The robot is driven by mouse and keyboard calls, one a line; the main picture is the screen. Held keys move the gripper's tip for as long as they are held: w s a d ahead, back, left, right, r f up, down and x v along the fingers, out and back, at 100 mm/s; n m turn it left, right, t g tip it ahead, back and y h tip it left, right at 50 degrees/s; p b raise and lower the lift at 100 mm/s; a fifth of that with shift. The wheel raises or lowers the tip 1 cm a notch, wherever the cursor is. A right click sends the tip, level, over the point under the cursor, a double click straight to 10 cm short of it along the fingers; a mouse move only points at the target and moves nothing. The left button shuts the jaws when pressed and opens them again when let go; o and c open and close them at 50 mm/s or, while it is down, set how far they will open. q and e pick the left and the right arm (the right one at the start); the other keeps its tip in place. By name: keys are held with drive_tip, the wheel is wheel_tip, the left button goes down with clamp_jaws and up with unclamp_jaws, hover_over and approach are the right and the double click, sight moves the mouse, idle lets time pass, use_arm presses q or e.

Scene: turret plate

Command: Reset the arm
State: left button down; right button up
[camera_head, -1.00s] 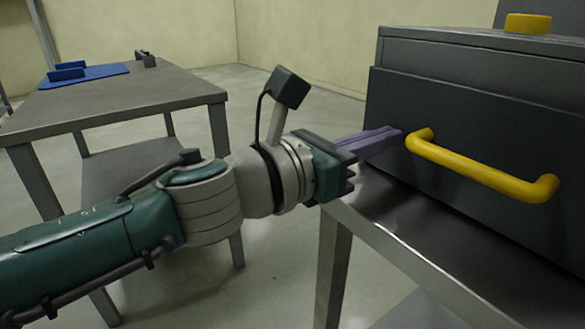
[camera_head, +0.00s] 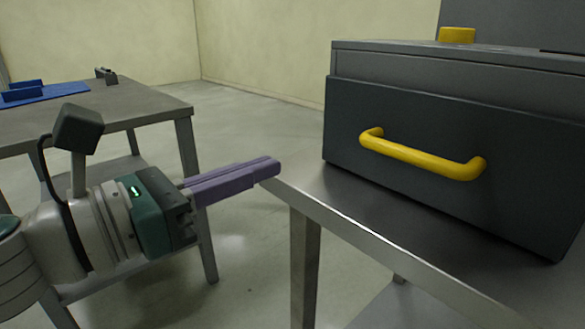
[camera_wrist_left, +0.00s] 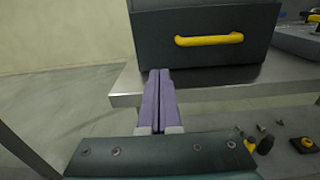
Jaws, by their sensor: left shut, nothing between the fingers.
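My left gripper (camera_head: 272,167) has purple fingers that lie together with nothing between them. In the head view it is left of the metal table's front corner, apart from the dark grey box and its yellow handle. In the left wrist view the fingers (camera_wrist_left: 159,72) point toward the table edge below the box. The box (camera_head: 440,190) stands on the metal table (camera_head: 340,205), its front closed. The yellow bar handle (camera_head: 420,160) is on its front and also shows in the left wrist view (camera_wrist_left: 209,40). My right gripper is in neither view.
A second metal table (camera_head: 135,112) at the left bears a blue mat (camera_head: 60,91) with blue blocks. A yellow knob (camera_head: 457,35) is on top of the box. Small dark and yellow parts (camera_wrist_left: 265,143) show lower right in the left wrist view. Floor lies between the tables.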

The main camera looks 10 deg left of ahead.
use_arm(q)
drive_tip(key=s+a+r+n+t+y+p, duration=0.1)
drive_tip(key=a+r+n+y+p, duration=0.4)
drive_tip(key=n, duration=0.6)
drive_tip(key=s+a+r+n+t+y+p, duration=0.1)
drive_tip(key=a+r+n+y+p, duration=0.35)
drive_tip(key=n, duration=0.65)
drive_tip(key=s+d+n+g+y+p, duration=0.1)
drive_tip(key=s+n+g+y+p, duration=0.1)
drive_tip(key=s+n+g+p, duration=1.45)
drive_tip(key=s+r+n+t+p, duration=0.1)
drive_tip(key=s+r+t+p, duration=0.1)
drive_tip(key=r+p, duration=1.4)
drive_tip(key=s+r+n+t+p, duration=0.2)
drive_tip(key=s+r+p, duration=0.1)
drive_tip(key=r+p, duration=1.4)
wheel_tip(320, 180, up, 4)
drive_tip(key=shift+s+d+f+h, duration=0.15)
drive_tip(key=shift+s+d+h, duration=0.05)
drive_tip(key=shift+h, duration=0.15)
drive_tip(key=shift+f, duration=0.1)
